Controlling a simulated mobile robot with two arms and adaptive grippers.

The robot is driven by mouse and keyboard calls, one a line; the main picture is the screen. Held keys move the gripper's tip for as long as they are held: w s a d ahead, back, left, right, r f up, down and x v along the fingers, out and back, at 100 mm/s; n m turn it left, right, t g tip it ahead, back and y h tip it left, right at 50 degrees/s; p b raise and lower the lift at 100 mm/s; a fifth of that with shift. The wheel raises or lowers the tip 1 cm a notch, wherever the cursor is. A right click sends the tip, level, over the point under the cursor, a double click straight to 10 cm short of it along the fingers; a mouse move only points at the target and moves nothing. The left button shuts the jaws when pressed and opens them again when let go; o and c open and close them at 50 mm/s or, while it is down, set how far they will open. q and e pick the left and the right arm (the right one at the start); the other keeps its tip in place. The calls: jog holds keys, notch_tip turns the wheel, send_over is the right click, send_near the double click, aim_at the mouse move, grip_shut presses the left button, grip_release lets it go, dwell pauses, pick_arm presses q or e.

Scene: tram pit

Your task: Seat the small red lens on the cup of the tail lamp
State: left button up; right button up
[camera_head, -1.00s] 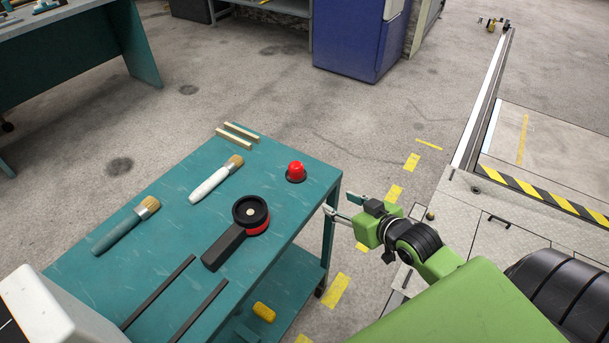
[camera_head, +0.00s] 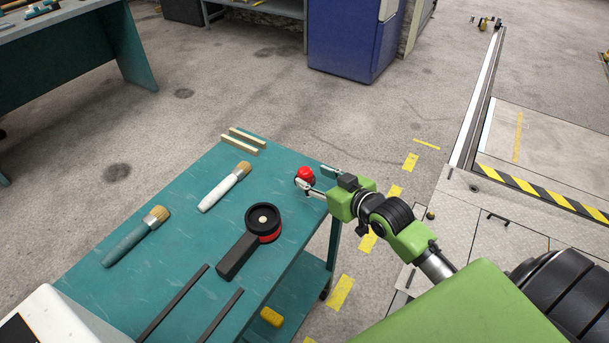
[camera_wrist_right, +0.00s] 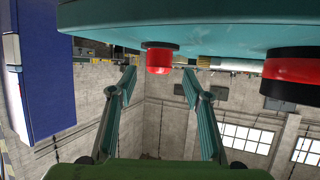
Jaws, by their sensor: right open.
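The small red lens (camera_head: 305,173), a red dome on a dark base, stands on the teal cart top near its right far edge. It also shows in the right wrist view (camera_wrist_right: 159,60), where the picture is upside down. My right gripper (camera_head: 316,178) is open at the cart's right edge. Its fingers point at the lens, which shows between the fingertips in the wrist view; contact is not visible. The tail lamp (camera_head: 263,217), with a black round cup, red band and black handle, lies nearer the cart's middle. My left gripper is not in view.
Two brushes (camera_head: 225,187) (camera_head: 137,236) and two wooden strips (camera_head: 243,141) lie on the cart top (camera_head: 190,245). Two dark strips (camera_head: 177,300) lie at its near end. A yellow piece (camera_head: 271,317) is on the lower shelf.

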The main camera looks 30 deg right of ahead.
aim_at(309, 174)
jog(key=shift+p+x, duration=0.5)
jog(key=shift+x, duration=2.3)
jog(key=shift+d, duration=0.1)
jog(key=c, duration=1.2)
